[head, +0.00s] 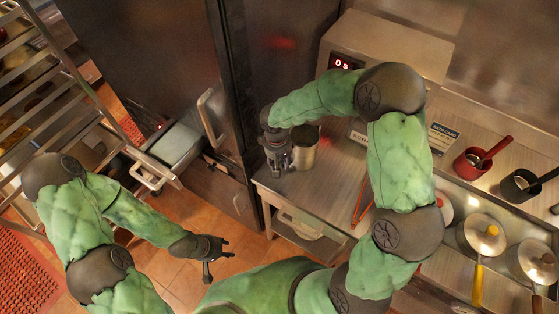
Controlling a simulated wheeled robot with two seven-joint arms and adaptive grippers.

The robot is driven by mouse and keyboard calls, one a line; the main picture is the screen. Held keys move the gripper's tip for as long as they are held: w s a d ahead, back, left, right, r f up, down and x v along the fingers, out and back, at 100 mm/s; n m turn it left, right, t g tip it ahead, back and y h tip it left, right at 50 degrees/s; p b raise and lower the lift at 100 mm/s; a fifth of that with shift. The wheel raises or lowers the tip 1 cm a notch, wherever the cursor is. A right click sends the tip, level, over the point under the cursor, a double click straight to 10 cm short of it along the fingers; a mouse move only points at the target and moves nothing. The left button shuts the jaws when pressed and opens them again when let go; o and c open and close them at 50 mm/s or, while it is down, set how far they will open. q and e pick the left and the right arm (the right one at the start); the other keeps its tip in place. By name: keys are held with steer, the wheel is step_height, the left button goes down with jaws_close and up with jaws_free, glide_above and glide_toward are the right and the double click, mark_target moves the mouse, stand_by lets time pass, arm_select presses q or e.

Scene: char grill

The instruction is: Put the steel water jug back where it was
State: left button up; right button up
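The steel water jug (306,150) stands upright on the left end of the steel counter (330,185), in front of the box-shaped appliance with a red display. My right gripper (278,158) points down at the jug's left side, very close to it or touching it. Its fingers are too small and dark to tell whether they are closed on the jug. The handle of the jug is not visible. My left gripper (222,262) is low over the tiled floor, far from the jug, with its fingers spread and empty.
The appliance (385,45) stands behind the jug. A red pan (472,162), a dark pan (520,185) and lidded pots (481,238) are to the right. An orange-red tong-like item (361,200) lies on the counter. A tall dark cabinet (215,80) borders the counter's left.

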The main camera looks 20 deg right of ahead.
step_height(320, 180, up, 12)
steer(key=p, duration=0.1)
steer(key=shift+a, duration=0.4)
steer(key=shift+s, duration=0.1)
stand_by(1.1)
